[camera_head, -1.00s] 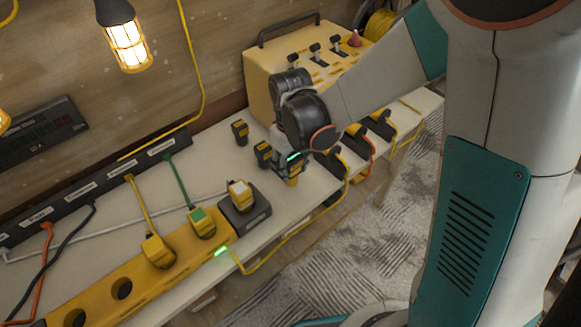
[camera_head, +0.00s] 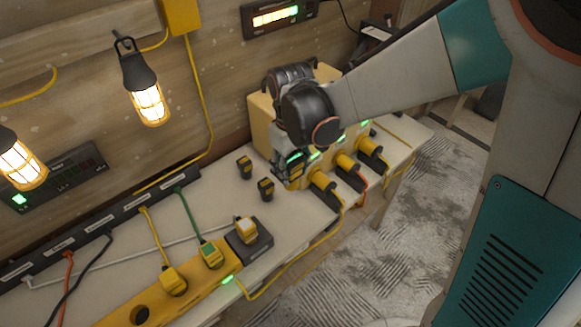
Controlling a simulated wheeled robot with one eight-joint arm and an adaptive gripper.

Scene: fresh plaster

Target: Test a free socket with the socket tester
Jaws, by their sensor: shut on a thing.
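My gripper (camera_head: 290,173) is shut on a small black-and-yellow device, apparently the socket tester (camera_head: 293,184). It holds it at the near left end of the yellow power box (camera_head: 262,125), and the gripper hides most of it. I cannot tell whether it touches the box. Along the box's front, several plugs with cables (camera_head: 345,162) sit in a row, with green lights above. On the yellow socket strip (camera_head: 195,288), a round socket (camera_head: 140,315) is open, and beside it are a yellow plug (camera_head: 173,281) and a green-topped plug (camera_head: 211,255).
Two small black-and-yellow devices (camera_head: 266,190) stand on the pale bench (camera_head: 295,225). A white-topped yellow plug (camera_head: 246,229) stands on a black block. A caged lamp (camera_head: 150,103) hangs at the left. Cables cross the bench, and a black rail (camera_head: 110,222) runs along its back.

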